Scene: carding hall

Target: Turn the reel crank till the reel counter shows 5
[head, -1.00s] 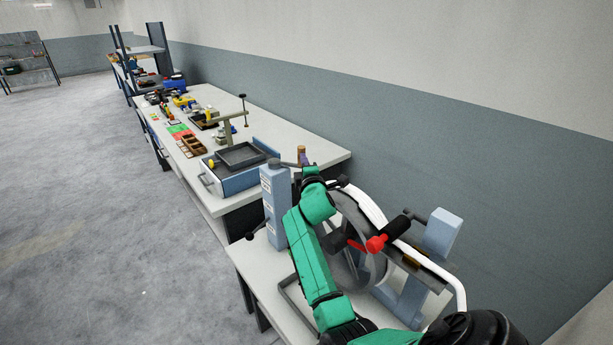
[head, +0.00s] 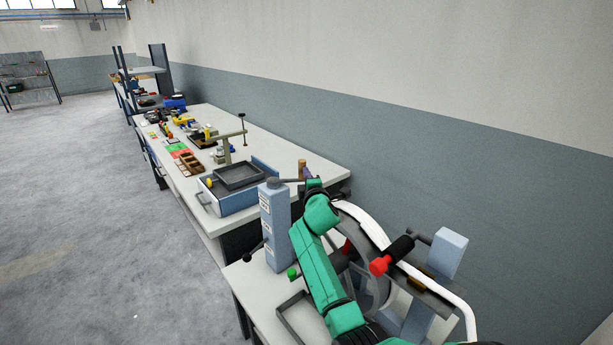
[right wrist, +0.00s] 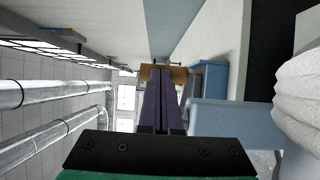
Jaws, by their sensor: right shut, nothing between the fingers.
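The reel (head: 352,213) is a large wheel with a white band over its rim, standing on a light bench at the lower right in the head view. A black grip with a red end (head: 379,265), apparently the crank handle, shows in front of it. My green right arm crosses before the reel and hides part of it. My right gripper (head: 302,166) is shut and empty, up beyond the blue-grey post and apart from the grip. Its purple fingers show in the right wrist view (right wrist: 160,98). I cannot make out a counter reading. My left gripper is out of view.
A blue-grey post (head: 275,228) with small labels stands left of my arm, a green knob (head: 292,273) near its foot. A long bench (head: 205,213) with a dark tray (head: 239,177) and small items runs along the wall. The floor at left is clear.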

